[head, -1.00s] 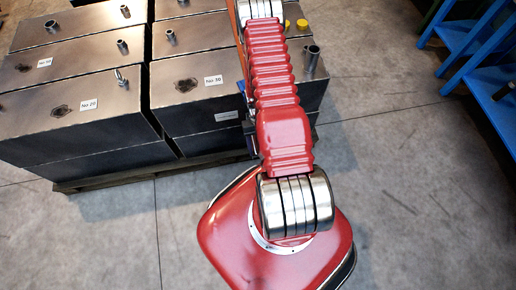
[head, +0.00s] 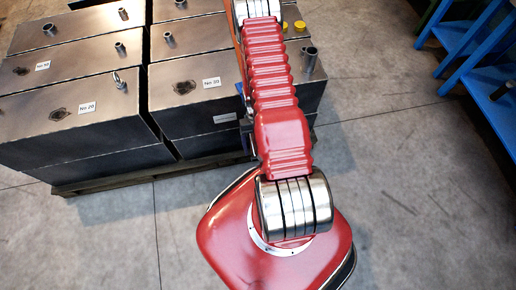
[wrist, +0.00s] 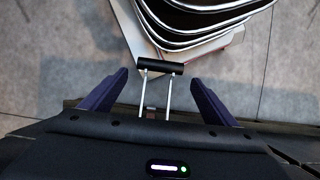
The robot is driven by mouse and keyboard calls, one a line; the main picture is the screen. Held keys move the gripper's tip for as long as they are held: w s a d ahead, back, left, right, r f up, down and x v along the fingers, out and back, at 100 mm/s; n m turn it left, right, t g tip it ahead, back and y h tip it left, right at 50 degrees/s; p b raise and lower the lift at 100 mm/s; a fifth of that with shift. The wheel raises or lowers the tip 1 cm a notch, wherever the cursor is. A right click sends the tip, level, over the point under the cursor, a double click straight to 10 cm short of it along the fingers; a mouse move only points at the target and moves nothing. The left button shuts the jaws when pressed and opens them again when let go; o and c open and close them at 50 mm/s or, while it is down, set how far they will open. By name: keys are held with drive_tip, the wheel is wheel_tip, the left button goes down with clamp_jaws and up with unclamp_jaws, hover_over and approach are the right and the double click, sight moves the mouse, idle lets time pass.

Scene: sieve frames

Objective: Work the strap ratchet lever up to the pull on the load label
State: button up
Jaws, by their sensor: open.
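The ratchet lever (wrist: 160,67) shows in the wrist view as a black crossbar on two pale metal side arms. My gripper (wrist: 158,92) is open, its two dark fingers spread left and right of the lever's side arms with a gap on each side. The crossbar stands out beyond the fingertips. In the head view an orange strap (head: 238,55) runs along the left of my arm over the load of steel tanks (head: 190,118).
Blue steel benches (head: 490,85) stand at the right. The concrete floor between them and the tanks is clear.

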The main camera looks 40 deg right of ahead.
drive_tip(key=v, duration=1.2)
drive_tip(key=shift+w, duration=0.15)
drive_tip(key=shift+d, duration=0.1)
drive_tip(key=shift+c, duration=0.7)
